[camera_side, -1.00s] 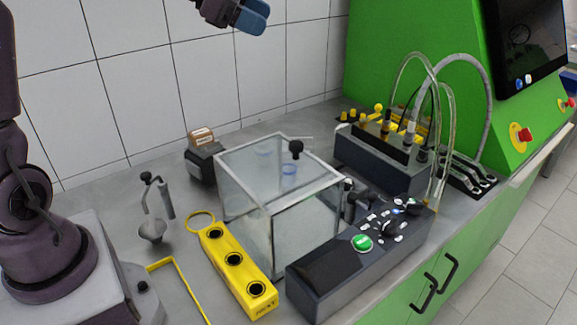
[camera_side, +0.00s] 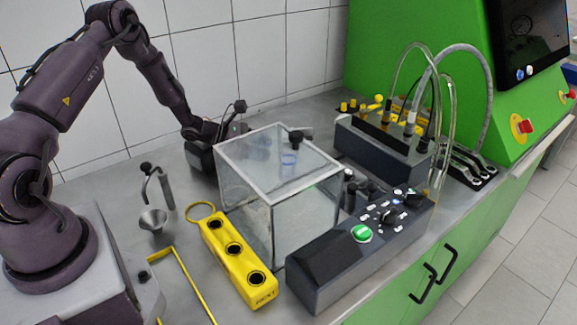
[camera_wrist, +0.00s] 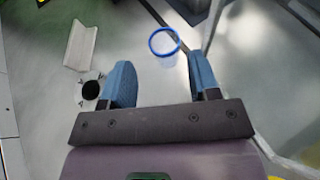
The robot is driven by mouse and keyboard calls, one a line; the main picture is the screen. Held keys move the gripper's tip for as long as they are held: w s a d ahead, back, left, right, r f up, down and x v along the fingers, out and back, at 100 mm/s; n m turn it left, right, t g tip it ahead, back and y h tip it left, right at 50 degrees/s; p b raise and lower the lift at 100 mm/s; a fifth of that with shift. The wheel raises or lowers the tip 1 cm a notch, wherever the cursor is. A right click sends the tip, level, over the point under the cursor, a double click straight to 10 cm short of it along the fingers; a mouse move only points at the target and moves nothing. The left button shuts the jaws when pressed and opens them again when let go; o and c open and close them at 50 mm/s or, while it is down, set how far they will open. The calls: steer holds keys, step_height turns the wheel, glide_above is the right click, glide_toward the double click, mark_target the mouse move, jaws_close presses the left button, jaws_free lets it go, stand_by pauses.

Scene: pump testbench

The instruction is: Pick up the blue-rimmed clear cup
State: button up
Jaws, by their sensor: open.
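The blue-rimmed clear cup (camera_wrist: 165,48) stands on the grey surface in the wrist view, its blue rim facing the camera. My gripper (camera_wrist: 158,62) is open and empty. Its two blue fingers show on either side of the cup's line, and the cup lies just beyond the tips, closer to the right finger. I cannot tell whether they touch. In the side view my gripper is low behind the glass tank (camera_side: 246,205), its fingertips hidden or unclear. A small blue-rimmed shape (camera_side: 289,159) shows through the tank glass; I cannot tell if it is the same cup.
In the wrist view a white angled piece (camera_wrist: 81,46) and a round fitting with a dark centre (camera_wrist: 91,90) lie left of the fingers.

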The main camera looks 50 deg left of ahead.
steer(key=shift+f, duration=0.5)
steer(key=shift+w+d+f, duration=0.2)
steer(key=shift+w+f, duration=0.05)
steer(key=x, duration=0.6)
steer(key=shift+w+d+f, duration=0.25)
steer(key=shift+f, duration=0.05)
steer(key=c, duration=0.7)
